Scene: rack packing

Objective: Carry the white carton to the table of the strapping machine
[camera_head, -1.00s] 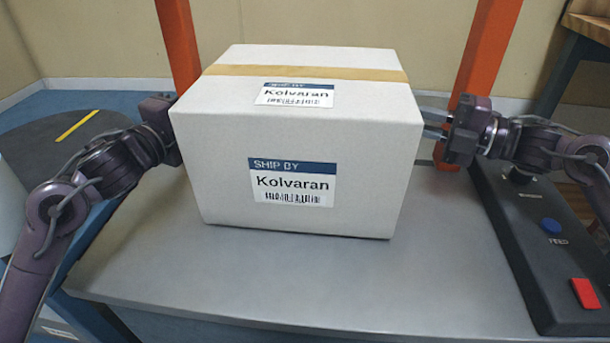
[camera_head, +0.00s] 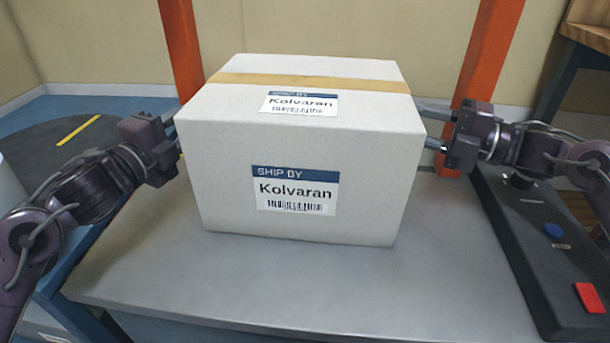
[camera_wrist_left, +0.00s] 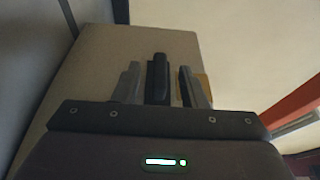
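The white carton (camera_head: 300,150), with a tan tape strip and Kolvaran labels, sits upright on the grey table (camera_head: 290,285) of the strapping machine, between two orange posts. My left gripper (camera_head: 175,132) is beside the carton's left side, its fingers partly hidden by the carton. In the left wrist view its fingers (camera_wrist_left: 160,85) are spread with the carton's side (camera_wrist_left: 100,65) in front of them. My right gripper (camera_head: 430,127) has its two fingers apart at the carton's right side; whether their tips touch it I cannot tell. Neither gripper holds the carton between its fingers.
The orange posts (camera_head: 181,50) (camera_head: 487,50) rise behind the carton on either side. A dark control panel (camera_head: 525,235) with a blue button and a red button lies along the table's right edge. The front of the table is clear. A wooden-topped bench stands at the far right.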

